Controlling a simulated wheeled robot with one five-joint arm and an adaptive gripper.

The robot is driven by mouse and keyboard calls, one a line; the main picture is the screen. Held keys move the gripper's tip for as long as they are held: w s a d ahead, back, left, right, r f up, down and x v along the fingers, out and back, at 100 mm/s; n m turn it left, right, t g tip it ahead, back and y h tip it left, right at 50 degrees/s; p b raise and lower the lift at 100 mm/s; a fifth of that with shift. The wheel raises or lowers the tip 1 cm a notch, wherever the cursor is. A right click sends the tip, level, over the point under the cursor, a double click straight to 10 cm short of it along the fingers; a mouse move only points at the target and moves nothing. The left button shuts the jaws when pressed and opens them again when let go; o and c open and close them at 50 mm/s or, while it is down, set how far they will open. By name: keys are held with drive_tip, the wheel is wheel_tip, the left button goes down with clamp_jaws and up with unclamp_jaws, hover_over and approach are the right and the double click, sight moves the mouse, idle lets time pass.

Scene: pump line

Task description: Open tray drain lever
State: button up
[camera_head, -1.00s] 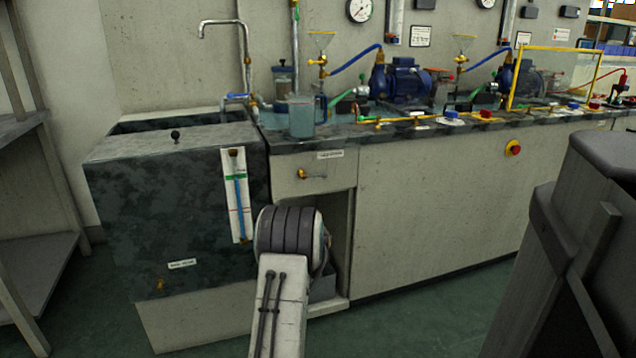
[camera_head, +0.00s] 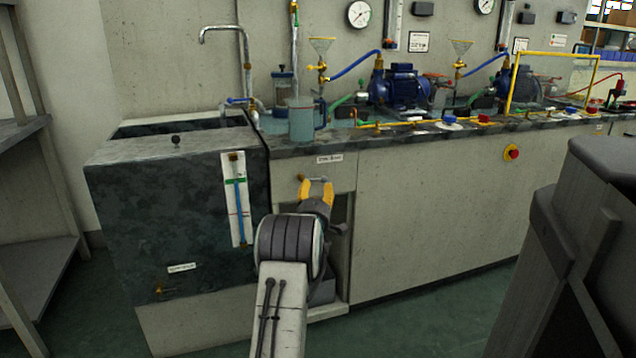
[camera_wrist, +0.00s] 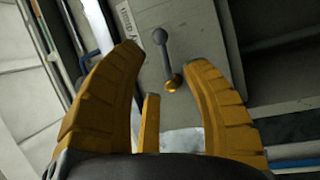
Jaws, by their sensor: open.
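The drain lever (camera_head: 318,179) is a grey handle with a rounded knob on a brass pivot, on the pale panel under a small label (camera_head: 330,158). In the head view it lies roughly level, its knob to the right. My gripper (camera_head: 316,187) has yellow fingers, spread apart just below and in front of the lever. In the wrist view the lever (camera_wrist: 166,60) shows between the spread fingertips of my gripper (camera_wrist: 166,57), knob at the top and brass pivot below. The fingers are not closed on it. Whether they touch it cannot be told.
A dark tank (camera_head: 130,220) with a level gauge (camera_head: 237,200) stands left of the panel. An open recess lies under the panel, partly hidden by my arm. A jug (camera_head: 301,120) stands on the counter above. A red emergency button (camera_head: 512,153) is farther right.

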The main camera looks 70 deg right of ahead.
sight(318, 179)
drive_tip(key=shift+b+x, duration=0.55)
drive_tip(key=shift+x, duration=2.25)
drive_tip(key=shift+c, duration=0.2)
drive_tip(key=c, duration=0.7)
clamp_jaws()
drive_tip(key=shift+w+r, duration=0.1)
